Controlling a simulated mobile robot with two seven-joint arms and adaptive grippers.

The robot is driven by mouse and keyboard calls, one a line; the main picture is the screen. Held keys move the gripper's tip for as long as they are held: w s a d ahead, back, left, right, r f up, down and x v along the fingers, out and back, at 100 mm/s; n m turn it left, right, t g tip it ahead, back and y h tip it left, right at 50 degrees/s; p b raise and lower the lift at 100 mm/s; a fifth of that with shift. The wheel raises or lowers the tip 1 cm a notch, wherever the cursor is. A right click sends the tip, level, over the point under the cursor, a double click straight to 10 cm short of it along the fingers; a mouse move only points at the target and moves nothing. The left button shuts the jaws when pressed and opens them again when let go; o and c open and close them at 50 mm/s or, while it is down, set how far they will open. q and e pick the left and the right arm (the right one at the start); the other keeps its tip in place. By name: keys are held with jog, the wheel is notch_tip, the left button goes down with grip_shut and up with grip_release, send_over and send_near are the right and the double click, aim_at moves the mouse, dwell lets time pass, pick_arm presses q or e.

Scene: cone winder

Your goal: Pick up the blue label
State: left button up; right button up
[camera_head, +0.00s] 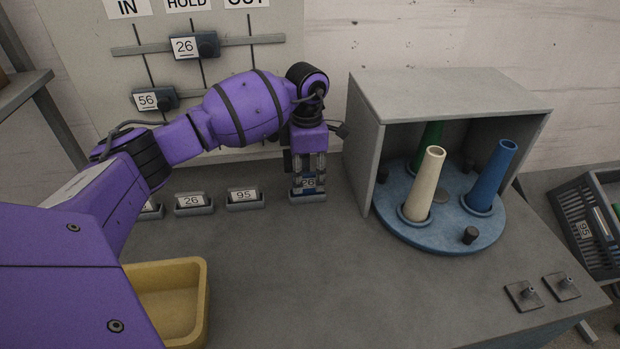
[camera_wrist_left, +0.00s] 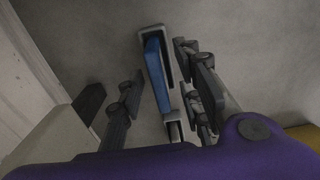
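The blue label (camera_head: 308,184), marked 26, stands in a small grey holder (camera_head: 308,197) at the back of the table, left of the grey box. In the left wrist view the blue label (camera_wrist_left: 156,75) shows as a narrow blue slab seen from above, seated in its holder (camera_wrist_left: 173,120). My left gripper (camera_head: 307,176) points down over the label, with its fingers at the label's height. In the left wrist view its fingers are on either side of the label, with gaps showing, so it is open. My right gripper is out of view.
Other labels in holders, 26 (camera_head: 192,202) and 95 (camera_head: 244,197), stand to the left. A grey box (camera_head: 452,95) with a blue turntable (camera_head: 432,232) holding cones stands right. A yellow tray (camera_head: 203,290) is front left. The table's front middle is clear.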

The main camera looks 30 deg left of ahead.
pick_arm(q)
jog(key=shift+f, duration=1.2)
grip_shut()
jog(key=shift+r, duration=0.1)
